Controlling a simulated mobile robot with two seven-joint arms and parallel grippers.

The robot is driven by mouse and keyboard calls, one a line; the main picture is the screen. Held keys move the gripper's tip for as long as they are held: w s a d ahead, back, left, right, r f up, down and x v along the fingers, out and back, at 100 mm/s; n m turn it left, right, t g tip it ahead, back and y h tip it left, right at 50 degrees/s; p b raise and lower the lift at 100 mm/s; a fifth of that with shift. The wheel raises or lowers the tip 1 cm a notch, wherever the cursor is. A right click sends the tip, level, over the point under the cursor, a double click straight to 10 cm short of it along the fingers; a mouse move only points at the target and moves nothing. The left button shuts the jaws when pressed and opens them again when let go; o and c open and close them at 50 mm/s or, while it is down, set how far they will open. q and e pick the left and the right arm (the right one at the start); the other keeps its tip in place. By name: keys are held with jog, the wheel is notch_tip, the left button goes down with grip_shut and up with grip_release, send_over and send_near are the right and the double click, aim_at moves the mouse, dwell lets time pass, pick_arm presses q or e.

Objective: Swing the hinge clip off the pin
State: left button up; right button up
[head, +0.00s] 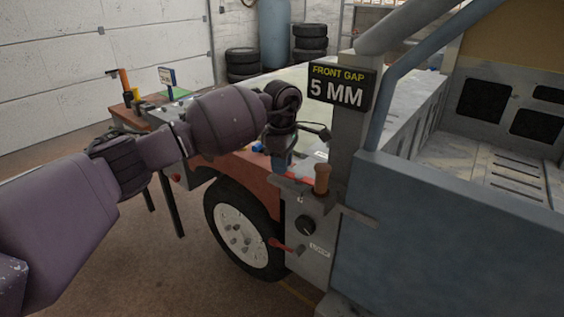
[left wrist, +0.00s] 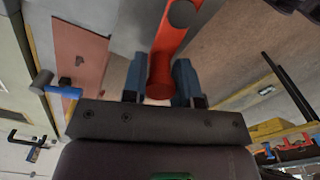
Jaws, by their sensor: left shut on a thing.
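My left gripper (head: 281,163) is at the front corner of the vehicle body, above the grey panel (head: 308,240). In the left wrist view its two blue fingers (left wrist: 160,84) are shut on a red bar, which I take for the hinge clip (left wrist: 168,45). In the head view a red strip of the clip (head: 297,178) shows just below the fingers. A brown upright cylinder (head: 321,179), possibly the pin, stands right of it. Whether the clip is around the pin or off it I cannot tell. My right gripper is not in view.
A sign (head: 341,88) reads "FRONT GAP 5 MM". A red lever (head: 287,246) and a black knob (head: 305,225) are on the panel. The blue-grey vehicle side (head: 450,235) is close on the right. A bench with tools (head: 140,118) stands behind my left arm. The floor at lower left is clear.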

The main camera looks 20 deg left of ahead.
pick_arm(q)
jog(key=shift+s, duration=0.1)
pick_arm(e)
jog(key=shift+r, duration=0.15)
pick_arm(q)
jog(key=shift+s+r+n+p, duration=0.2)
jog(key=shift+s+n+p, duration=0.1)
jog(key=shift+n+p, duration=0.35)
jog(key=n+p, duration=0.1)
jog(key=n, duration=0.1)
jog(key=s+n+p, duration=0.1)
jog(key=shift+s+n, duration=0.2)
jog(key=shift+n, duration=0.15)
jog(key=s+n+p, duration=0.1)
jog(key=n, duration=0.2)
jog(key=s+d+n+p, duration=0.1)
jog(key=n, duration=0.2)
jog(key=s+d+n+p, duration=0.1)
jog(key=n+p, duration=0.1)
jog(key=n, duration=0.1)
jog(key=shift+d+f, duration=0.15)
jog(key=shift+d, duration=0.05)
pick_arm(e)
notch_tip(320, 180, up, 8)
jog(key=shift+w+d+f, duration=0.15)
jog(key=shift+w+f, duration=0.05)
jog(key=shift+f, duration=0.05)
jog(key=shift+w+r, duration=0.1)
